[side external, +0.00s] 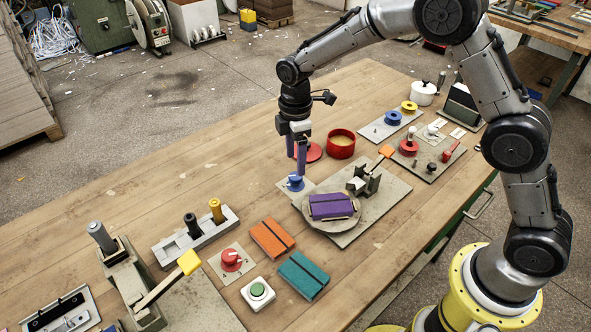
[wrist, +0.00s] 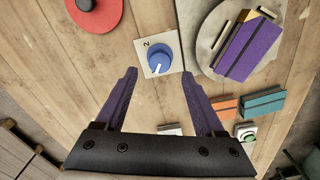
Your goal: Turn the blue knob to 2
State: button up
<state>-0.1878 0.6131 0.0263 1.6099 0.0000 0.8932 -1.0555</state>
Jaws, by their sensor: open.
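The blue knob (side external: 295,183) sits on a small pale plate on the wooden table, left of the turntable. In the wrist view the blue knob (wrist: 159,54) shows a white pointer mark toward the bottom of the picture. A printed "2" (wrist: 147,44) is on the plate at the knob's upper left, and the pointer is not at it. My gripper (side external: 297,166) points down above the knob. In the wrist view my gripper (wrist: 158,73) is open and empty, its purple fingers apart, with the knob beyond and between the tips. I see no contact.
A red knob (side external: 231,258) lies nearer the front. Bare table is left of the blue knob.

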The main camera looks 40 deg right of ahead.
aim_at(296, 175)
jog(key=shift+f, duration=2.35)
grip_shut()
